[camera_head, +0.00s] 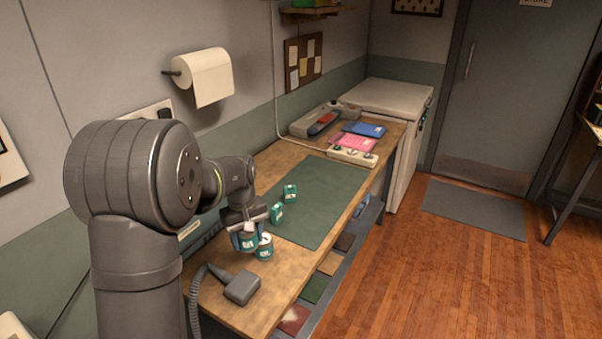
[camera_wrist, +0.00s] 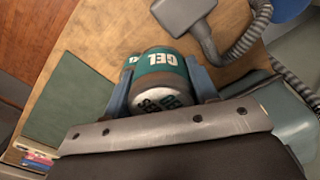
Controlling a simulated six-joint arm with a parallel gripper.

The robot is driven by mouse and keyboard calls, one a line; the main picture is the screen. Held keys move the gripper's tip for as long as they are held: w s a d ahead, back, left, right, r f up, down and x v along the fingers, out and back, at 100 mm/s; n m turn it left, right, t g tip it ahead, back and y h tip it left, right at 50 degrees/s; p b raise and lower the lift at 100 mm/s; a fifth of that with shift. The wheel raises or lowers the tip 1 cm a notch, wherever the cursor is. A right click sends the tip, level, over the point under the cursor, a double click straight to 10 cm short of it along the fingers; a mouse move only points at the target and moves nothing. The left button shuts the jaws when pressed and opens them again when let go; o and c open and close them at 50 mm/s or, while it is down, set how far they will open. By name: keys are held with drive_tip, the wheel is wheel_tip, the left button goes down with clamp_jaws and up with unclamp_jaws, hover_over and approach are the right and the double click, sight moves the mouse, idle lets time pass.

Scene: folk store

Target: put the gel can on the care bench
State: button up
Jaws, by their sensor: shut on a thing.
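My gripper (camera_head: 246,234) is low over the near part of a wooden bench (camera_head: 220,302). It is shut on a gel can (camera_wrist: 160,68), green and silver with white "GEL" lettering, between its two blue-grey fingers in the wrist view. In the head view the held can (camera_head: 249,241) is partly hidden by the fingers. Another green-and-white can (camera_head: 265,247) stands close beside it; I cannot tell whether they touch. Two more green cans, one nearer (camera_head: 277,213) and one farther (camera_head: 290,193), are on the green mat (camera_head: 325,197). No label names the care bench.
A grey corded handset (camera_head: 242,288) lies on the bench near my gripper. Pink (camera_head: 353,142) and blue (camera_head: 365,129) packets and a grey device (camera_head: 322,118) are at the far end. Much of the mat is clear. A dark-legged table (camera_head: 573,178) stands at the right edge.

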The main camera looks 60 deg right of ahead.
drive_tip(key=shift+f, duration=0.4)
drive_tip(key=w+f, duration=0.2)
drive_tip(key=w, duration=0.2)
drive_tip(key=w+a+f, duration=0.1)
drive_tip(key=w+f, duration=0.1)
drive_tip(key=w, duration=0.1)
drive_tip(key=w+a+f, duration=0.1)
drive_tip(key=w+f, duration=0.2)
drive_tip(key=w, duration=0.1)
drive_tip(key=shift+w, duration=0.3)
drive_tip(key=shift+f, duration=1.95)
drive_tip(key=shift+f, duration=0.15)
drive_tip(key=o, duration=1)
drive_tip(key=shift+o, duration=0.2)
wheel_tip(320, 180, up, 12)
